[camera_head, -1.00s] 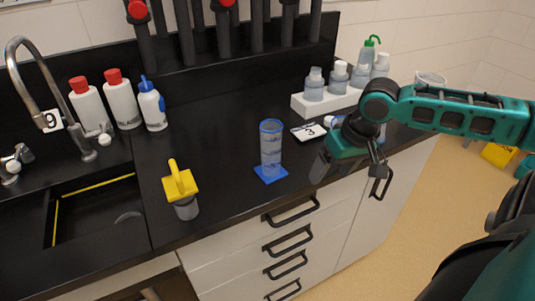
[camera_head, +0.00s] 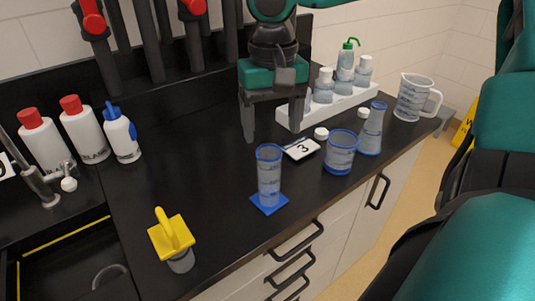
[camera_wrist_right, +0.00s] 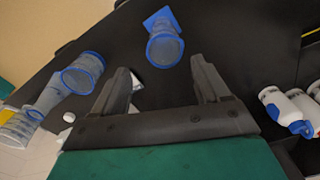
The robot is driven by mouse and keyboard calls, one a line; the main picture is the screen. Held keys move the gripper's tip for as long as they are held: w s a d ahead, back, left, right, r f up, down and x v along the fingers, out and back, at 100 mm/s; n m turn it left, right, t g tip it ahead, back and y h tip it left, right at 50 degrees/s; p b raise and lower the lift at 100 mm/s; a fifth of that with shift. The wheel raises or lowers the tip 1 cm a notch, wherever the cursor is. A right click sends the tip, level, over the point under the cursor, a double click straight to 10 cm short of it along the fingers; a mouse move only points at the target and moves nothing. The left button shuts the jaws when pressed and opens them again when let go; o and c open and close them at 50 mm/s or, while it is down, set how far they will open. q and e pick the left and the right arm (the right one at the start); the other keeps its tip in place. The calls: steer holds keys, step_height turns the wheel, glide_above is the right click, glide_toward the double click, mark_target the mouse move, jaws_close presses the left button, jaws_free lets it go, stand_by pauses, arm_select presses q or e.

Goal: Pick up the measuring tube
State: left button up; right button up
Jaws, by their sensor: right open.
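The measuring tube (camera_head: 269,176) is a clear cylinder with a blue rim. It stands upright on a square blue base (camera_head: 269,204) near the counter's front edge. In the right wrist view the tube (camera_wrist_right: 164,48) shows from above, beyond the fingertips. My right gripper (camera_head: 273,134) is open and empty, above the counter behind the tube and apart from it. Its two fingers also show in the right wrist view (camera_wrist_right: 163,82). My left gripper is not in view.
A blue-rimmed beaker (camera_head: 340,153), a flask (camera_head: 372,130) and a measuring jug (camera_head: 414,98) stand to the right. A white rack (camera_head: 330,111) holds bottles behind. A yellow-handled object (camera_head: 171,236) stands front left. White bottles (camera_head: 84,130) and a sink lie left.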

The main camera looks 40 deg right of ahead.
mark_target(269, 157)
steer(key=f, duration=0.5)
steer(key=f+b, duration=0.1)
steer(key=f, duration=0.1)
steer(key=shift+a+f, duration=0.15)
steer(key=shift+a, duration=0.25)
steer(key=shift+f, duration=0.35)
steer(key=c, duration=1.3)
steer(key=shift+r, duration=0.15)
